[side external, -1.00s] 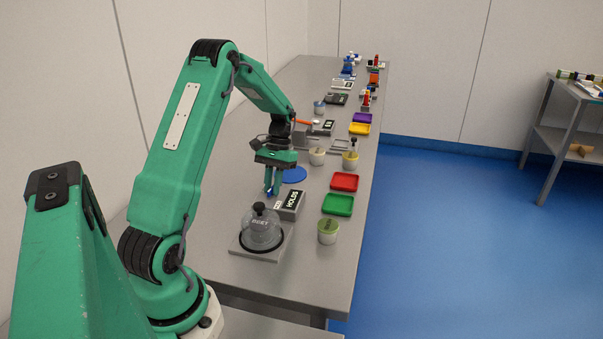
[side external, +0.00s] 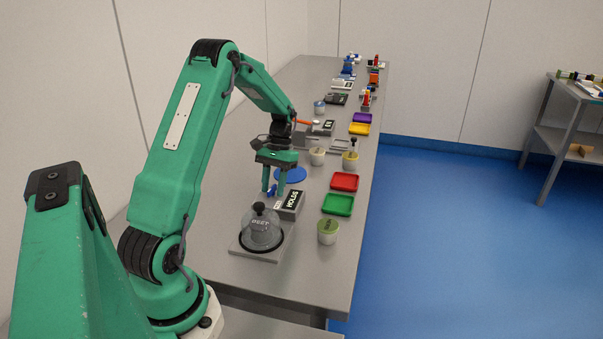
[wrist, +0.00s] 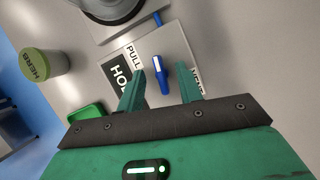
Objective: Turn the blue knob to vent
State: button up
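The blue knob (wrist: 161,76) is a bar with a white stripe, on a grey valve box. In the wrist view its striped end points up toward the bell jar. A PULL label (wrist: 134,56) is at its upper left, and a partly hidden label, seemingly VENT, (wrist: 197,76) at its right. My gripper (wrist: 160,68) is open, one finger on each side of the knob with gaps showing; it holds nothing. In the side view my gripper (side external: 274,191) is over the box (side external: 291,201), and I cannot tell the fingertips' exact height above it.
The clear bell jar (side external: 261,228) on a square base stands at the near side of the box. A blue hose (wrist: 157,18) is near it. A lidded HERB cup (wrist: 41,65), a green tray (side external: 337,204) and a red tray (side external: 344,181) are close by.

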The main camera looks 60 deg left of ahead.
jog(key=shift+r, duration=0.15)
jog(key=v, duration=0.7)
jog(key=shift+r, duration=0.25)
jog(key=shift+w+n, duration=0.15)
jog(key=shift+n, duration=0.25)
jog(key=shift+f, duration=0.1)
jog(key=shift+x, duration=3.85)
jog(key=shift+a, duration=0.15)
grip_shut()
